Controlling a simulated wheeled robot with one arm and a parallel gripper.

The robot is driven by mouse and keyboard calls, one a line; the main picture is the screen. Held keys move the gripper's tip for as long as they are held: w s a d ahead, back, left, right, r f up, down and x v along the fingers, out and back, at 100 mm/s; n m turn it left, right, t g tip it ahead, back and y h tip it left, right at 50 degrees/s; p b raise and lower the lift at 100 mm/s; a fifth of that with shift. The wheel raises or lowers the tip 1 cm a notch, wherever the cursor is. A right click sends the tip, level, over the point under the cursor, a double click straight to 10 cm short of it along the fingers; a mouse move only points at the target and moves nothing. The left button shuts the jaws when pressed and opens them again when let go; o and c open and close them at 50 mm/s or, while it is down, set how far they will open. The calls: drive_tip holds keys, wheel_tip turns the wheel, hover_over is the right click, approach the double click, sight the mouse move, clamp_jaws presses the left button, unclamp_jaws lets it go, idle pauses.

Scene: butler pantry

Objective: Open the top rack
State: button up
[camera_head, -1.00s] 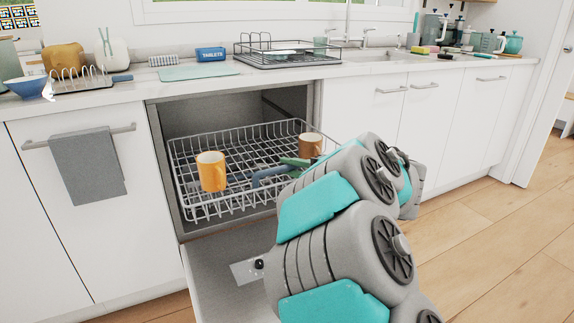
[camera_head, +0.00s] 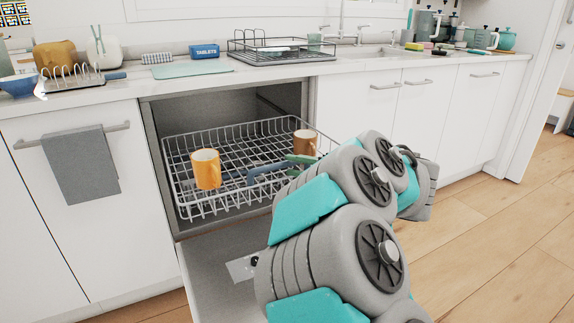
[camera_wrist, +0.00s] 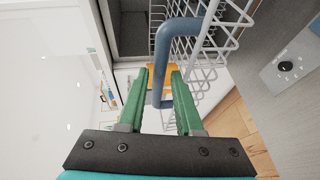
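The top rack (camera_head: 182,206) is a white wire basket in the dishwasher opening, with its front part out past the frame. It also shows in the wrist view (camera_wrist: 226,42). A blue U-shaped handle (camera_head: 252,179) is on its front. My gripper (camera_head: 296,160) has green fingers and is at the handle, partly hidden by my arm in the head view. In the wrist view, the fingers (camera_wrist: 163,72) are parted, and one leg of the blue handle (camera_wrist: 161,60) runs between them. Gaps show beside it; I cannot tell whether either finger touches it.
An orange mug (camera_head: 206,170) and a brown mug (camera_head: 304,142) stand in the rack. The dishwasher door (camera_head: 215,262) is folded down below it. A grey towel (camera_head: 80,165) hangs on the left cabinet. Wooden floor (camera_head: 490,225) is clear on the right.

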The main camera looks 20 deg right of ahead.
drive_tip(key=shift+v, duration=2.1)
